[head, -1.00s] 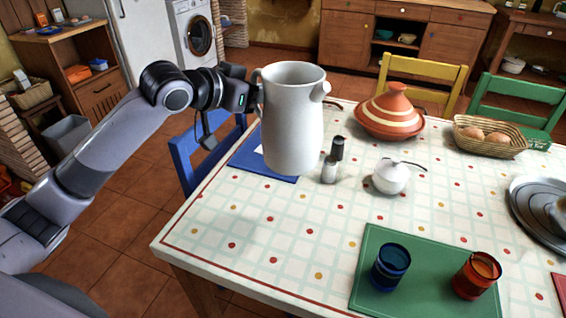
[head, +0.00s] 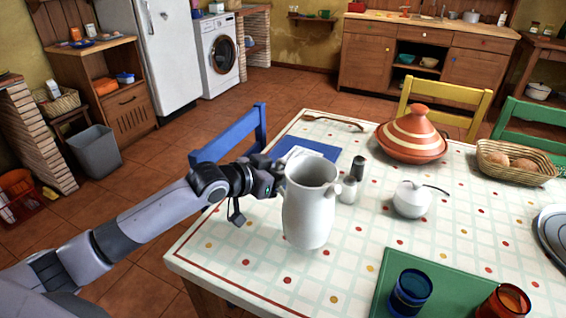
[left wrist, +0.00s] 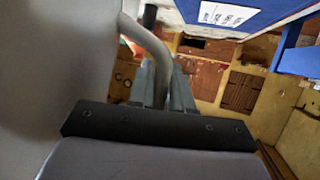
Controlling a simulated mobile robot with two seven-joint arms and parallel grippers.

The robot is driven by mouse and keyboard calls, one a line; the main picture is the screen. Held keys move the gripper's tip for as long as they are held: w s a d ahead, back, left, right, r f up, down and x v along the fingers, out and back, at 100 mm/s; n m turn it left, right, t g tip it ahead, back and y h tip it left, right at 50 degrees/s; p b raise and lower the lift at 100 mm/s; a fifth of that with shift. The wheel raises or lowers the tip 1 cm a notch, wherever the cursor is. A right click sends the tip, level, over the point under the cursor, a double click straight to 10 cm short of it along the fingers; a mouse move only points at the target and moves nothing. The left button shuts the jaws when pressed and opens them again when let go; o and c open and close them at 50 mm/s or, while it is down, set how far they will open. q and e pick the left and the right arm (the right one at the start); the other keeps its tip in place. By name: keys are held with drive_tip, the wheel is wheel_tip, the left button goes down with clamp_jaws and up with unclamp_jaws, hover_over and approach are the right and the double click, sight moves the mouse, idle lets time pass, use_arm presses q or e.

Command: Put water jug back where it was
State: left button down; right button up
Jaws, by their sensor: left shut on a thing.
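The white water jug (head: 309,208) is upright over the near left part of the dining table (head: 222,250) in the head view. My left gripper (head: 281,180) is at the jug's left side and shut on its handle. In the left wrist view the handle (left wrist: 150,45) runs down between the fingers (left wrist: 162,90), and the jug's pale wall (left wrist: 50,70) fills the left side. I cannot tell whether the jug's base touches the tablecloth. My right gripper is not in view.
Salt and pepper shakers (head: 350,188) stand close to the jug's right. A white sugar bowl (head: 412,200), a tagine (head: 412,138) and a bread basket (head: 515,163) lie farther right. A blue cup (head: 410,292) stands on a green mat (head: 450,270). A blue chair (head: 235,135) is behind my arm.

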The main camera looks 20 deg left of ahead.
use_arm(q)
drive_tip(key=shift+f, duration=1.95)
drive_tip(key=c, duration=1)
unclamp_jaws()
drive_tip(key=shift+f, duration=0.2)
drive_tip(key=shift+c, duration=0.2)
drive_tip(key=shift+r, duration=0.1)
drive_tip(key=v, duration=1.2)
drive_tip(key=shift+s, duration=0.1)
